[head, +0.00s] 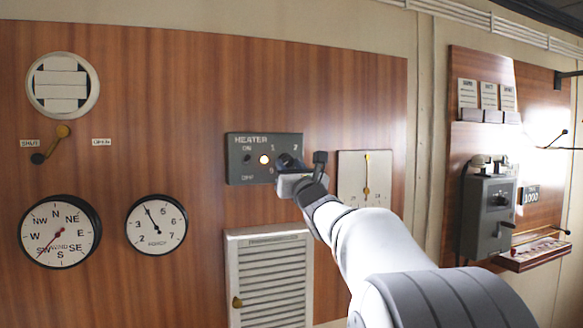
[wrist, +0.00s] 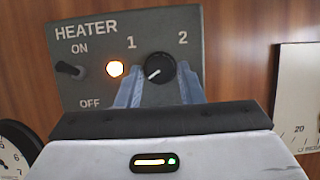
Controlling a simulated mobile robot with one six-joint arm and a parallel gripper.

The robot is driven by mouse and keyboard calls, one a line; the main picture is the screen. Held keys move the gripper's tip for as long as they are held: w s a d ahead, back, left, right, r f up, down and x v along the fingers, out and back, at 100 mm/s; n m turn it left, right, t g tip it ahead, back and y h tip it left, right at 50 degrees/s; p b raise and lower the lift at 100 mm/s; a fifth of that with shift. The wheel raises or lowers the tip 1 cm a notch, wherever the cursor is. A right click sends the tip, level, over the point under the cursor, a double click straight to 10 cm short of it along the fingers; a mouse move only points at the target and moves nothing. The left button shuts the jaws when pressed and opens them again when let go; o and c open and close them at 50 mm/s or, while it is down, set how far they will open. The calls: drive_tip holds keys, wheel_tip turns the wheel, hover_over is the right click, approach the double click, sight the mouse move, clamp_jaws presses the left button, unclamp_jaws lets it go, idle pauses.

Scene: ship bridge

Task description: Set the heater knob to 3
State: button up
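The grey heater panel (head: 238,160) is on the wood wall; it also shows in the wrist view (wrist: 120,30). Its round black knob (wrist: 159,69) shows in the wrist view, and partly in the head view (head: 287,159). The knob's white pointer line slants to the lower left, away from the printed 1 and 2. My gripper (wrist: 160,88) is open, with one finger at each side of the knob's lower part. I cannot tell whether the fingers touch it.
A lit orange lamp (wrist: 115,69) and a black toggle switch (wrist: 70,69) are left of the knob. A white gauge plate (head: 351,185) is to the right. A louvred cabinet (head: 270,275) is below. Round dials (head: 156,225) are at left.

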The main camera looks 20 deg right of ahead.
drive_tip(key=c, duration=0.6)
drive_tip(key=shift+o, duration=0.2)
